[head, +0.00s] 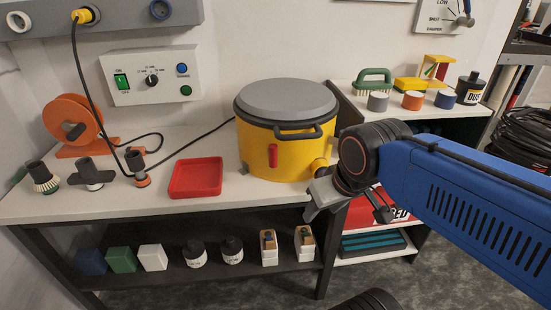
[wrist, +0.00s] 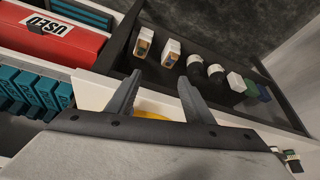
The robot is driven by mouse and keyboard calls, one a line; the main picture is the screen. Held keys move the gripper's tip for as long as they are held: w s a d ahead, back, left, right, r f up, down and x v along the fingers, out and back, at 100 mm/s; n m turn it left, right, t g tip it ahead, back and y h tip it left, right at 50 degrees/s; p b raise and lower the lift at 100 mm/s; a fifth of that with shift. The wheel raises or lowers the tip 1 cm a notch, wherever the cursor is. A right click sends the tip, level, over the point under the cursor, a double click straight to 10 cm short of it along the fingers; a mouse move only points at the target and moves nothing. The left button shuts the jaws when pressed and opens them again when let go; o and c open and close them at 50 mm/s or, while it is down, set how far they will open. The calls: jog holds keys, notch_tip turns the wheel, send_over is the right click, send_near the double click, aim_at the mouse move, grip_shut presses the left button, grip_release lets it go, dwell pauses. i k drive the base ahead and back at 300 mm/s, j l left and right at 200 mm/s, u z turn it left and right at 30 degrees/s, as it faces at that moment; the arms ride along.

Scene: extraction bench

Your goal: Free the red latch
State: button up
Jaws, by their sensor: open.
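The red latch (head: 272,155) is a small upright bar on the front of the yellow drum (head: 255,150), below its dark handle. The drum stands on the bench with a grey lid (head: 287,98) on it. My gripper (head: 348,212) is open and empty, to the right of and nearer than the drum, apart from the latch. In the wrist view, my open gripper (wrist: 160,77) points toward the lower shelf, with a sliver of yellow (wrist: 150,114) between the finger bases. The latch does not show there.
A red tray (head: 196,177) lies left of the drum. Black-topped fittings and an orange cable reel (head: 72,125) stand further left. A black cable runs behind the tray to the drum. A red "USED" box (wrist: 50,35) and several teal filters sit below right. The bench front beside the tray is clear.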

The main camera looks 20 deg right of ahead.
aim_at(273, 149)
jog(key=k+l+z, duration=0.15)
jog(key=k+z, duration=0.3)
jog(key=k+l+z, duration=0.15)
jog(key=z, duration=0.35)
jog(key=l, duration=0.1)
